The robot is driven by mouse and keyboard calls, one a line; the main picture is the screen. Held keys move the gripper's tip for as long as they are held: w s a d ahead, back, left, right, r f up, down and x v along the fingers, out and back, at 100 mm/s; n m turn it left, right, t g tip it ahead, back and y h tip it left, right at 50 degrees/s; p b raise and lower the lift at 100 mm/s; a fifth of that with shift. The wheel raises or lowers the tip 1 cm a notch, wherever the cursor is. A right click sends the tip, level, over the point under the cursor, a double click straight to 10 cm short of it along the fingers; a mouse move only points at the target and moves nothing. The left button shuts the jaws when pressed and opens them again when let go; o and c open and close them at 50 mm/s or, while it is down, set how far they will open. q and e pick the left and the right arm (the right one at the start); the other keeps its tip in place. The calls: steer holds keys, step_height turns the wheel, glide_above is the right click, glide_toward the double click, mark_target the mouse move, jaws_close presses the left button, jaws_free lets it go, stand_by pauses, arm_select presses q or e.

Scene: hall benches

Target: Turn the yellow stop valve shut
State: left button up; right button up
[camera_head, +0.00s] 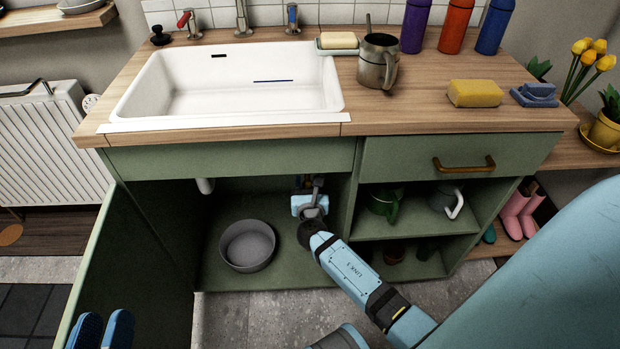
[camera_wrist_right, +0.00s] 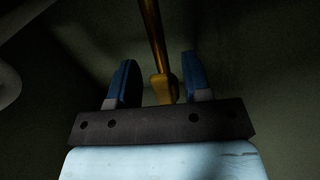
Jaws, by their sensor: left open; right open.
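The yellow stop valve (camera_wrist_right: 163,88) shows in the right wrist view at the lower end of a brass-coloured pipe (camera_wrist_right: 152,35). My right gripper (camera_wrist_right: 160,72) is open, with one blue finger on each side of the valve; contact is not visible. In the head view my right arm reaches into the open cupboard under the sink, and its wrist (camera_head: 308,206) hides most of the valve area. My left gripper (camera_head: 102,326) is open and empty at the lower left edge of the head view.
A grey bowl (camera_head: 247,246) stands on the cupboard floor left of my right wrist. The open door (camera_head: 97,262) is at the left, and shelves with a green mug (camera_head: 384,203) are at the right. A white sink (camera_head: 150,98) is above.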

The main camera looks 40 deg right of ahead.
stand_by(0.3)
jaws_close()
steer(key=shift+r, duration=0.1)
